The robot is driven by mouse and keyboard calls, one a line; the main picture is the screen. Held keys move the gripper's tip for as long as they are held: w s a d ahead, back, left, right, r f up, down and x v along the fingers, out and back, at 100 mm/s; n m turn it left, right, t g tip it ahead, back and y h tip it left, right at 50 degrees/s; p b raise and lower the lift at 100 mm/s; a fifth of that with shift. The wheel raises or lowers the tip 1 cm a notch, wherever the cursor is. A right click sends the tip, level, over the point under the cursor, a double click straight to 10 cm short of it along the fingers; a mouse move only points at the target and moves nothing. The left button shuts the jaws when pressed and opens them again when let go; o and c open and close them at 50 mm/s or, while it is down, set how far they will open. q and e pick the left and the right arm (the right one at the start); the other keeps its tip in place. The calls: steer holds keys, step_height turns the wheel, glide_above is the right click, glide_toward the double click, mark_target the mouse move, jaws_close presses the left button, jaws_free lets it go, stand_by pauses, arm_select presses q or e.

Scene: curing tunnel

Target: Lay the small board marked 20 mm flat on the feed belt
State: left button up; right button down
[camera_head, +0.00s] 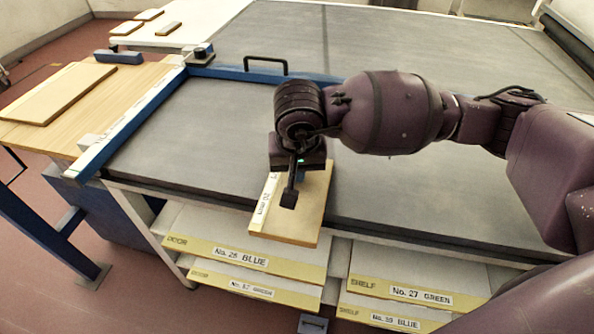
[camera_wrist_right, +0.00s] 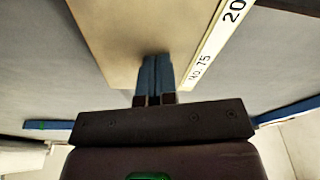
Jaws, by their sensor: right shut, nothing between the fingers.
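The small board (camera_head: 305,205) is pale wood with a white label strip along its left edge. It lies at the front edge of the grey feed belt (camera_head: 215,130), and its near end reaches past that edge in the head view. In the right wrist view the board (camera_wrist_right: 125,35) fills the top, and its strip reads "No. 75" and "20", the rest cut off. My right gripper (camera_head: 289,198) is over the board with its fingers (camera_wrist_right: 157,75) shut and empty. I cannot tell whether the fingertips touch it. My left gripper is not in view.
A blue rail (camera_head: 130,125) with a black handle (camera_head: 265,62) borders the belt. A wooden table (camera_head: 140,75) with a larger board (camera_head: 55,92) stands at left. Labelled door and shelf panels (camera_head: 245,258) lie stacked below the belt's front edge. The far belt is clear.

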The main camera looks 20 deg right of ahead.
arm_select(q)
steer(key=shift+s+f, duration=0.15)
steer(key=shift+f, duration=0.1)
arm_select(e)
steer(key=shift+s+a+f, duration=0.2)
steer(key=shift+s+f, duration=0.5)
steer(key=shift+s, duration=0.05)
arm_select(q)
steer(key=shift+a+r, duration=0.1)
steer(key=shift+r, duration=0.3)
arm_select(e)
steer(key=shift+r, duration=0.85)
steer(key=shift+w, duration=0.2)
steer(key=shift+s+a, duration=0.15)
steer(key=shift+s, duration=0.1)
arm_select(q)
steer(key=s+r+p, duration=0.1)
steer(key=p, duration=0.1)
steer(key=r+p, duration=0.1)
steer(key=p, duration=0.2)
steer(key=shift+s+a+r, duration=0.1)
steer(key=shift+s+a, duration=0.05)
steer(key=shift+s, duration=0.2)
arm_select(e)
steer(key=s+a, duration=0.3)
steer(key=s, duration=0.8)
steer(key=s+a, duration=0.4)
steer(key=s, duration=0.8)
steer(key=shift+s+r, duration=0.2)
